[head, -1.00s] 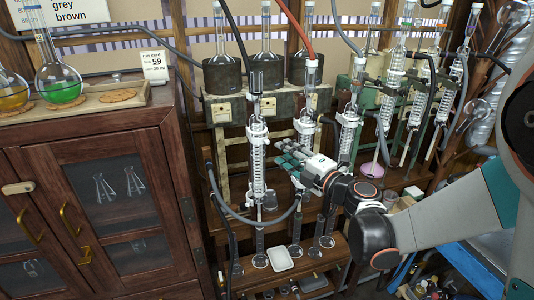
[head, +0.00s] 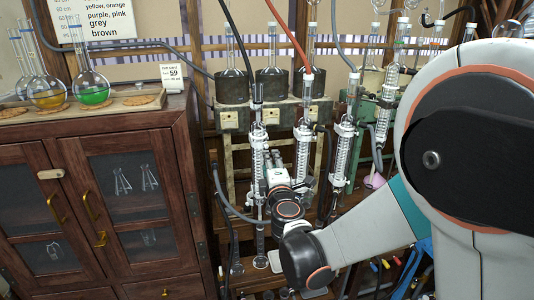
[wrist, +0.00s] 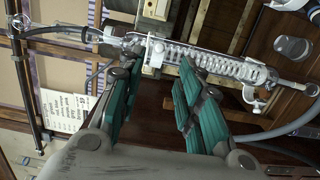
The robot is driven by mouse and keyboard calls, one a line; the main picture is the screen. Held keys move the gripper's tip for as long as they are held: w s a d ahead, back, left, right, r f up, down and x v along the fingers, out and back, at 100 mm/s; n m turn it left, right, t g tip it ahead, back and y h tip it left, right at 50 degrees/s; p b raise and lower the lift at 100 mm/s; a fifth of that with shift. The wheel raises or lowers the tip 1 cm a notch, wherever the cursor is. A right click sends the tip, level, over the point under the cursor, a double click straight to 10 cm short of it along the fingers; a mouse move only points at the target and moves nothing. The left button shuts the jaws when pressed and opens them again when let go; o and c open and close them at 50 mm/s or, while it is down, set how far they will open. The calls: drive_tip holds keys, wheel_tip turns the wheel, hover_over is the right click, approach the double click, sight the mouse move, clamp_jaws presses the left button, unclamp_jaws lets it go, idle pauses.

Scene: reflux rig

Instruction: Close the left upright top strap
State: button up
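The left upright (head: 257,165) holds a glass coil condenser, vertical in the head view. The condenser (wrist: 215,66) lies across the upper wrist view, its top end to the left. A white top strap (wrist: 155,52) sits near that end; I cannot tell clearly whether it is open or shut. A lower white strap (wrist: 257,104) sticks out near the other end. My gripper (wrist: 154,68) is open and empty, its green fingers spread below the top strap in the picture. In the head view my wrist hides the fingers.
A second condenser (head: 303,145) and a third (head: 341,155) stand close to the right. A grey hose (head: 230,205) loops beside the left upright. A wooden cabinet (head: 125,190) with flasks on top stands at left.

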sight(267, 147)
drive_tip(key=w, duration=0.3)
drive_tip(key=w+a+b, duration=0.1)
drive_tip(key=w, duration=0.4)
drive_tip(key=shift+w+a+b, duration=0.25)
drive_tip(key=shift+w+b, duration=0.05)
drive_tip(key=shift+w, duration=0.05)
drive_tip(key=shift+c, duration=0.6)
clamp_jaws()
